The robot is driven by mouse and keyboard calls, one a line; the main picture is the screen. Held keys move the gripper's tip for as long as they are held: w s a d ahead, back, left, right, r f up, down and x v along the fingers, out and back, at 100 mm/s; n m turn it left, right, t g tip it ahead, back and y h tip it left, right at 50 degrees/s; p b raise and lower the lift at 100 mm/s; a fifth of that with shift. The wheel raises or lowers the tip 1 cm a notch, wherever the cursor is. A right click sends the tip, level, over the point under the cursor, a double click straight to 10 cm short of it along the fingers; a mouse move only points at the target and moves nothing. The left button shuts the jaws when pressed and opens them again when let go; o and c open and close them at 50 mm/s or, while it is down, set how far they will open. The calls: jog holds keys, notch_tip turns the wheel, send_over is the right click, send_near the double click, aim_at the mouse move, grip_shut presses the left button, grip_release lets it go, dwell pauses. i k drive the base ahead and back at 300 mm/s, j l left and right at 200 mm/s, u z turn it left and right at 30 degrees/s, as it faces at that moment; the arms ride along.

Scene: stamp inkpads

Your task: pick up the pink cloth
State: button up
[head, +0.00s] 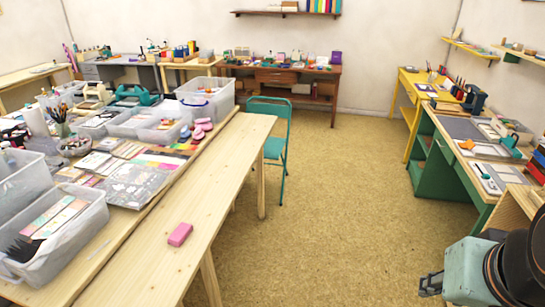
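A small pink item (180,234) lies alone on the bare front part of the long pale wooden table (150,270), near its right edge. It looks like a thick, rounded block, and it is the only pink thing lying apart there; I cannot tell whether it is folded cloth. My gripper (430,284) seems to be the dark part low at the right, beside my teal arm link. It is well to the right of the table, and its fingers are too small to read.
A green desk (455,165) and a yellow desk (410,95) line the right. The floor (330,200) between is clear.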

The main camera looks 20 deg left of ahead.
aim_at(182, 230)
jog(key=i+u, duration=0.4)
jog(key=i+l+u, duration=0.1)
jog(key=i+u, duration=0.55)
jog(key=u, duration=0.15)
jog(key=i+u, duration=0.2)
jog(key=u, duration=0.2)
jog(key=i+l+u, duration=0.15)
jog(key=u, duration=0.2)
